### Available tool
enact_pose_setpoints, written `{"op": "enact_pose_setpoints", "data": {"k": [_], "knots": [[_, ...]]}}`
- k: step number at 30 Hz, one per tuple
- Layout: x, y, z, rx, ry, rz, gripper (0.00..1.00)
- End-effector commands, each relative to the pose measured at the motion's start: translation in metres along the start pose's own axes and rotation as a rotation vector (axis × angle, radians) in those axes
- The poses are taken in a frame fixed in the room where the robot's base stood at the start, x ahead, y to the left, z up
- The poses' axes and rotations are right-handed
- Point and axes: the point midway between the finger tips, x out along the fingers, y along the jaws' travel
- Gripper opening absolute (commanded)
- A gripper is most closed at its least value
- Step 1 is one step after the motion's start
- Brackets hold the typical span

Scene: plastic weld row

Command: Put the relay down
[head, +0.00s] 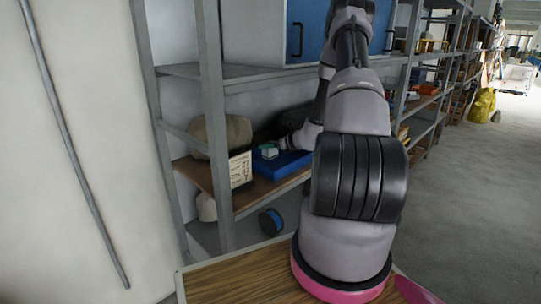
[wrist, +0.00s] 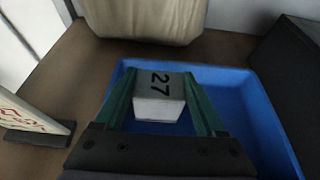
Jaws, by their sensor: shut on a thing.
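In the head view the relay (head: 270,153) shows small and pale at my gripper, over the left part of the blue tray (head: 283,166) on the brown shelf. My arm hides the tray's right side there.
A beige sack (wrist: 145,18) stands behind the tray, and a dark box (wrist: 294,55) stands to its right. A white sign with red writing (wrist: 28,118) stands at left, also in the head view (head: 241,170). Grey shelf posts (head: 212,110) flank the opening.

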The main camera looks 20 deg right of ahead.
Motion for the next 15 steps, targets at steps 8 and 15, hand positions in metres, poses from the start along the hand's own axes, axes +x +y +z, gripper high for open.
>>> {"op": "enact_pose_setpoints", "data": {"k": [8,15], "knots": [[0.014,-0.001,-0.035,0.003,0.001,-0.001,0.08],[0.016,0.000,-0.039,-0.001,0.000,-0.001,0.08]]}}
